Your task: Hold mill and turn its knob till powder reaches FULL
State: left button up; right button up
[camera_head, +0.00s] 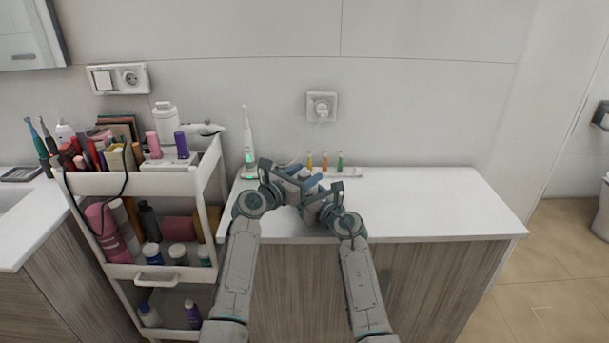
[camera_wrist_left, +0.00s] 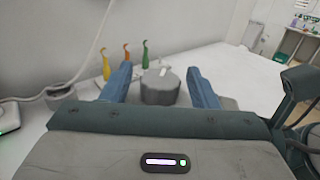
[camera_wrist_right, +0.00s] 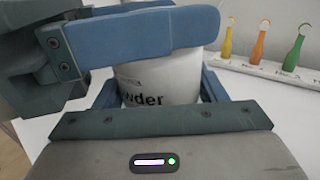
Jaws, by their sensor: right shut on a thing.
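The mill is a white jar (camera_wrist_right: 160,82) with dark lettering that ends in "wder" in the right wrist view. It stands between the blue fingers of my right gripper (camera_wrist_right: 160,92), which is shut on it. In the left wrist view its grey round knob (camera_wrist_left: 159,88) has a small white mark on top. My left gripper (camera_wrist_left: 160,72) is open, with one finger on each side of the knob and visible gaps. A left gripper finger crosses over the jar in the right wrist view. In the head view the grippers (camera_head: 300,180) mostly hide the mill. No powder level or FULL mark is visible.
A loaded white cart (camera_head: 155,183) stands left of the counter (camera_head: 430,205). The counter's right side is clear.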

pick_arm(q)
jog(key=shift+s+a, duration=0.1)
jog(key=v, duration=1.1)
jog(key=shift+s+a, duration=0.3)
jog(key=shift+w, duration=0.1)
jog(key=w+a+m+g+h, duration=0.2)
jog(key=w+m+g+h, duration=0.3)
jog(key=g, duration=0.2)
jog(key=x, duration=1.1)
jog(key=shift+r, duration=0.2)
jog(key=shift+t, duration=0.4)
jog(key=c, duration=1)
